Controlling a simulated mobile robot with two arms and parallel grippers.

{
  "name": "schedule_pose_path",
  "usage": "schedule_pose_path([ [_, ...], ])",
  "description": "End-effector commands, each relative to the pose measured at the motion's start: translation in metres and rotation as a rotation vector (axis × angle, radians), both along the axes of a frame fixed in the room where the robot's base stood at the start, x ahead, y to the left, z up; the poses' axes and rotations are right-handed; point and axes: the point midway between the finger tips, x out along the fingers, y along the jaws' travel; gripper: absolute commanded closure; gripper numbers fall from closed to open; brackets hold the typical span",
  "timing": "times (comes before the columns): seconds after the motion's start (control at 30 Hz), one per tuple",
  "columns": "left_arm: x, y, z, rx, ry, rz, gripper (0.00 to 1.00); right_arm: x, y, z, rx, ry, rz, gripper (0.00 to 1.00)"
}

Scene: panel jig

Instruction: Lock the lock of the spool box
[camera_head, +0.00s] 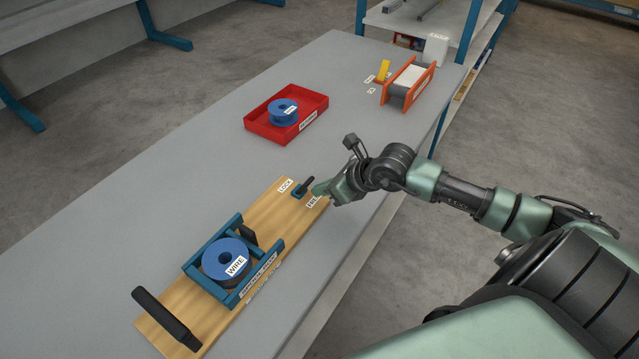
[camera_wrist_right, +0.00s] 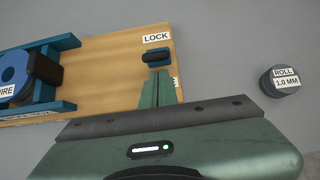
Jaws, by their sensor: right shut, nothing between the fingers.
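The spool box is a wooden board (camera_head: 262,212) with a blue frame (camera_head: 190,268) around a blue wire spool (camera_head: 226,257). The lock (camera_head: 306,186) is a small black lever on a blue base at the board's far end, beside a white LOCK label (camera_head: 286,185). In the right wrist view the lock (camera_wrist_right: 158,57) has its black lever lying across the blue base. My right gripper (camera_head: 318,190) is shut and empty, its green fingertips (camera_wrist_right: 158,76) just short of the lock; I cannot tell whether they touch it. A second label by the lock is partly hidden. My left gripper is not in view.
A black handle (camera_head: 166,318) stands at the board's near end. A dark roll (camera_wrist_right: 280,80) lies right of the board in the wrist view. A red tray (camera_head: 262,128) with a blue spool and an orange-sided holder (camera_head: 408,84) stand farther back. The grey table's left side is clear.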

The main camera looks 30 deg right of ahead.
Motion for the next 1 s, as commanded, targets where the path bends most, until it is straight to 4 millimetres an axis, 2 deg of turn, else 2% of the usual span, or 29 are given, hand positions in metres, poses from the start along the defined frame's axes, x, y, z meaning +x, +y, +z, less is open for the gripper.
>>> schedule_pose_path([
  [0.17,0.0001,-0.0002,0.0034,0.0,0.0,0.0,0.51,0.0059,0.0027,0.0041,0.001,0.0,0.001,1.0],
  [1.0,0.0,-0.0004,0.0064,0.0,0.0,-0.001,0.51,0.011,0.0048,0.0099,0.001,-0.001,0.001,1.0],
])
